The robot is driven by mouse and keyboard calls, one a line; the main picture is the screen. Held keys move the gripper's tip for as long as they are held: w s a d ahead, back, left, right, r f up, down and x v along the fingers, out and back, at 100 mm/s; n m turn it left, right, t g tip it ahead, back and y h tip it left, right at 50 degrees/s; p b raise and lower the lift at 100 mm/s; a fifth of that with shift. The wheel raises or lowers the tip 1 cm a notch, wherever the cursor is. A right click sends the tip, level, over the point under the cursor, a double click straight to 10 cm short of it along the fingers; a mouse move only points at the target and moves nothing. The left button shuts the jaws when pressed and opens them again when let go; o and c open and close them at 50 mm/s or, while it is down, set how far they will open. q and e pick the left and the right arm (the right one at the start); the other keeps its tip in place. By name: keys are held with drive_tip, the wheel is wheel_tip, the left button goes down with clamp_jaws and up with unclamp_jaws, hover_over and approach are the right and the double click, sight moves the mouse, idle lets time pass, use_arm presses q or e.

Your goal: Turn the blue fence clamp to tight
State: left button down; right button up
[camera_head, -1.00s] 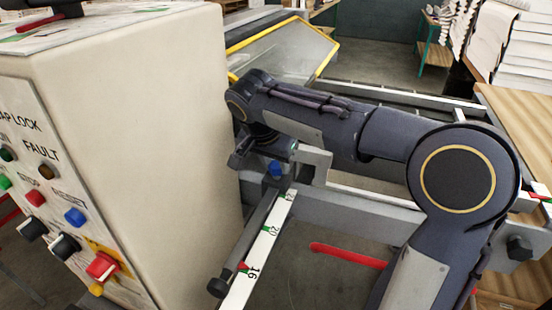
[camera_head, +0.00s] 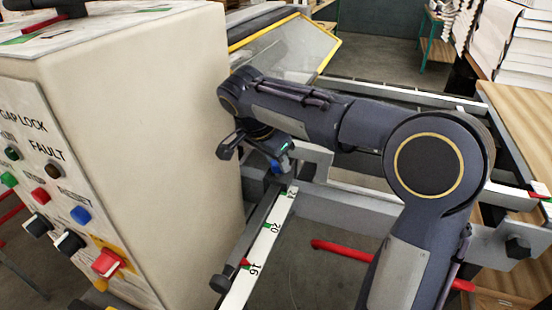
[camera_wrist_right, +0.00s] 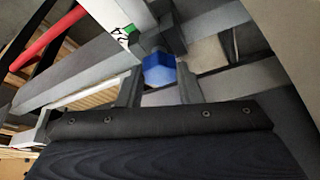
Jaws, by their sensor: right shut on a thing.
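The blue fence clamp (camera_head: 276,169) sits at the far end of the fence rail with the white scale, just beyond the 24 mark. In the head view it is small and mostly covered by my right gripper (camera_head: 277,158). In the right wrist view the blue clamp (camera_wrist_right: 158,73) shows between the two dark fingers of my right gripper (camera_wrist_right: 160,88), which is shut on it. The pictures do not show how tight the clamp is. My left gripper is not in view.
A beige control cabinet (camera_head: 150,120) with buttons and knobs stands close to the left of my right gripper. The scale (camera_head: 262,248) runs towards me. A grey cross beam (camera_head: 350,205) and a red bar (camera_head: 345,250) lie to the right. A yellow-framed clear guard (camera_head: 285,50) stands behind.

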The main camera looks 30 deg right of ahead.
drive_tip(key=o, duration=1)
drive_tip(key=shift+c, duration=0.2)
drive_tip(key=w+p+v, duration=0.1)
drive_tip(key=v, duration=0.6)
drive_tip(key=shift+s+r, duration=0.4)
drive_tip(key=shift+s, duration=0.15)
drive_tip(key=shift+o, duration=0.3)
drive_tip(key=shift+a, duration=0.15)
